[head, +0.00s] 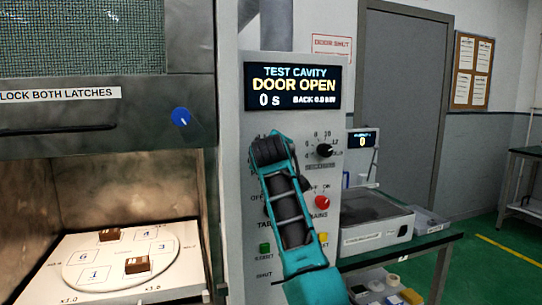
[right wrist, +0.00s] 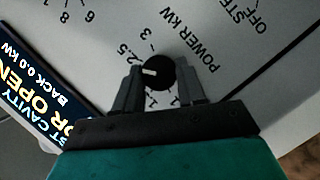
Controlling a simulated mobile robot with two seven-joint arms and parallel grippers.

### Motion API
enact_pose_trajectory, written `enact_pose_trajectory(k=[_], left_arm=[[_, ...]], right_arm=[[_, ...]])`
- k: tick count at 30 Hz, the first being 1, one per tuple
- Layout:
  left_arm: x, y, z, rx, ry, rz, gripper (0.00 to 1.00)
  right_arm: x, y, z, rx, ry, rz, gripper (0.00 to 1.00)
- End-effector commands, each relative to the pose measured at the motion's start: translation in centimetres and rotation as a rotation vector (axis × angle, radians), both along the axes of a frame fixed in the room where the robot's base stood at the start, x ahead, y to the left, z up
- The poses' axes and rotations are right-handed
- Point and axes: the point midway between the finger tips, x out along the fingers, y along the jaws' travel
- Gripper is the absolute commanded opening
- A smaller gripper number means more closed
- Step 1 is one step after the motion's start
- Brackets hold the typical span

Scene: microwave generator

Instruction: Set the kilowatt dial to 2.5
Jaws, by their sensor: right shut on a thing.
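The kilowatt dial (right wrist: 156,73) is a round black knob in the right wrist view, under the print "POWER kW". Its white mark points left in that picture, just below the printed 2.5; the 3 is above and some lower numbers are partly covered. My right gripper (right wrist: 157,76) is shut on the dial, one finger on each side. In the head view my right gripper (head: 268,150) is at the control panel (head: 230,160) and hides the dial. My left gripper is in neither view.
A display (head: 292,87) reads DOOR OPEN, 0 s, BACK 0.0 kW. Another black knob (head: 324,150) and a red mains knob (head: 322,202) sit right of my arm. The open cavity at left holds a turntable (head: 120,258) with brown blocks.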

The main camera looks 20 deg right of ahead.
Motion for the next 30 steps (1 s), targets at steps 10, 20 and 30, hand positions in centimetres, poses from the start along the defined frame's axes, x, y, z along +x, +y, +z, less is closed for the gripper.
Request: enact_pose_trajectory(k=[10,20,30], left_arm=[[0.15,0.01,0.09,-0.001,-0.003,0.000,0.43],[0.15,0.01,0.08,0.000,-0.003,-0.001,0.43],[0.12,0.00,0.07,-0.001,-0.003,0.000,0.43]], right_arm=[[0.02,-0.06,0.06,0.155,0.006,0.000,0.09],[0.01,-0.07,0.04,0.186,0.009,0.000,0.09],[0.02,-0.08,0.03,0.184,0.008,0.000,0.47]])
